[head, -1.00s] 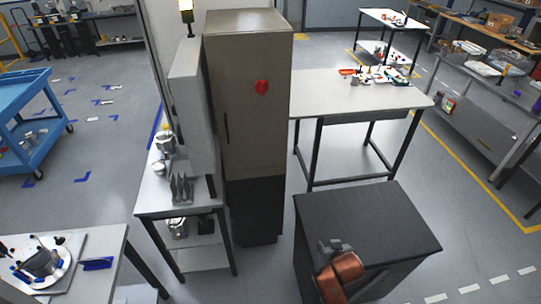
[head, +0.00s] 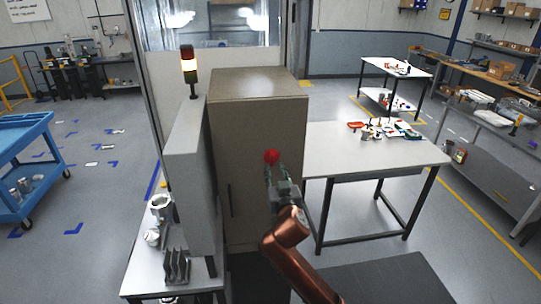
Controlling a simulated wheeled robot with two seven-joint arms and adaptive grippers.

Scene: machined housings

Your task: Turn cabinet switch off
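The cabinet (head: 235,140) is a tall grey-brown box in the middle of the head view. Its red round switch (head: 271,156) is on the front face, at the upper right. My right gripper (head: 270,172) is raised in front of the cabinet, with its fingertips just below the switch in the picture. Whether the fingers touch the switch cannot be told. The gap between the fingers is too small to judge. The lower part of the switch may be hidden by the fingertips. My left gripper is not in view.
A grey panel box (head: 185,150) and a table with metal parts (head: 145,281) stand left of the cabinet. A white table (head: 345,160) with small parts stands on the right. A dark low top (head: 385,280) is in front. A signal light (head: 189,65) stands behind.

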